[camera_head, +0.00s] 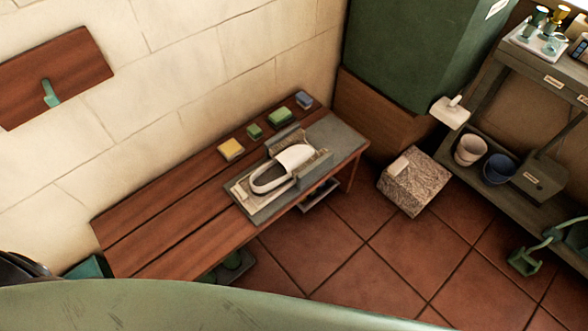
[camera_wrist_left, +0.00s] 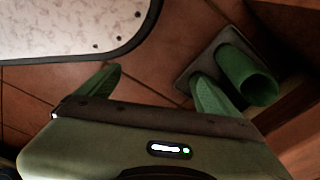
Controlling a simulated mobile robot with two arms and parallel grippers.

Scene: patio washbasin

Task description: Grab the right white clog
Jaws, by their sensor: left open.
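A single white clog (camera_head: 284,169) lies on a grey stand (camera_head: 266,209) with low side walls, near the right end of the wooden bench. I see no second white clog. My left gripper (camera_wrist_left: 155,88) shows in the left wrist view, its two green fingers wide apart with nothing between them. Tiled floor lies beyond its fingers, and the clog is not in that view. My left gripper cannot be made out in the head view, so its distance to the clog is unclear. My right gripper is in neither view.
The wooden bench (camera_head: 165,226) stands against a pale block wall. Yellow (camera_head: 231,149), green and blue blocks lie behind the stand. A speckled block (camera_head: 413,182) and a grey shelf (camera_head: 520,189) stand right. A green hollow object (camera_wrist_left: 248,78) is by the left gripper.

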